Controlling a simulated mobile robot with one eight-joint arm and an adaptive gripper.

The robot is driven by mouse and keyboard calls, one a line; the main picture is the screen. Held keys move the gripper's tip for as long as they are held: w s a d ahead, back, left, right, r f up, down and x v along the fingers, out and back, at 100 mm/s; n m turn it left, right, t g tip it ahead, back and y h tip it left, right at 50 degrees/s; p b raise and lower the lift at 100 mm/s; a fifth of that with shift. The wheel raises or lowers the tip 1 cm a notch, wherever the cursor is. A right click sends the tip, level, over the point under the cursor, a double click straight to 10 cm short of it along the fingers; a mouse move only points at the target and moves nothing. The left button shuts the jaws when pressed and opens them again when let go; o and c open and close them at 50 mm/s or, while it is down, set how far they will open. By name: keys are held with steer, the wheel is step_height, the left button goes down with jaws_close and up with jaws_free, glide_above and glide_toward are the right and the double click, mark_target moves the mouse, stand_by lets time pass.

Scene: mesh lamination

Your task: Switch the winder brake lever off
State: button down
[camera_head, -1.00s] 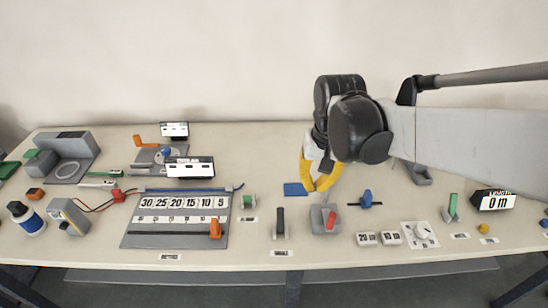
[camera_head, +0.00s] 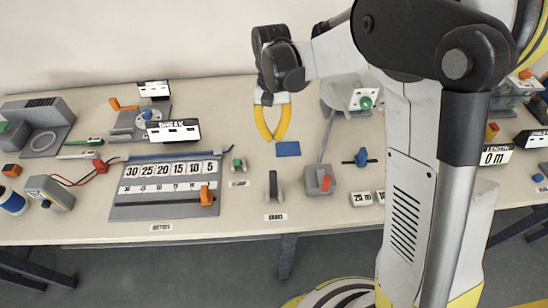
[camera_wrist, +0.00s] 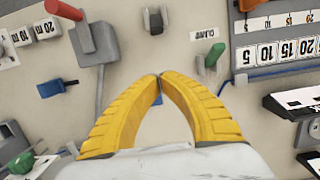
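A dark upright lever (camera_head: 273,187) on a small base stands near the table's front edge, with a white label (camera_head: 276,217) in front of it. The label's print is too small to read surely; I take this as the brake lever. Its top shows at the upper edge of the wrist view (camera_wrist: 153,20). My gripper (camera_head: 272,138) hangs behind it, over the table, apart from it. In the wrist view its yellow fingers (camera_wrist: 160,76) meet at the tips, with nothing between them.
A grey box with a red lever (camera_head: 324,182) stands right of the dark lever. A green-handled lever (camera_head: 238,163) and a number board (camera_head: 140,210) are to the left. A blue pad (camera_head: 288,149) lies near my fingertips. My arm hides part of the table's right.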

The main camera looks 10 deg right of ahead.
mark_target(273, 184)
steer(key=f+b, duration=0.1)
steer(key=f, duration=0.2)
steer(key=s+f+b, duration=0.1)
steer(key=f, duration=0.2)
steer(key=f+b, duration=0.1)
steer(key=f, duration=0.2)
steer(key=shift+s+f+b, duration=0.3)
steer(key=shift+s+b, duration=0.05)
steer(key=s, duration=0.1)
steer(key=s+r, duration=0.1)
steer(key=s, duration=0.1)
steer(key=shift+r+b, duration=0.3)
steer(key=shift+b, duration=0.05)
steer(key=shift+s+a+r, duration=0.1)
steer(key=shift+s+r, duration=0.1)
steer(key=shift+s, duration=0.05)
steer(key=shift+s+r, duration=0.1)
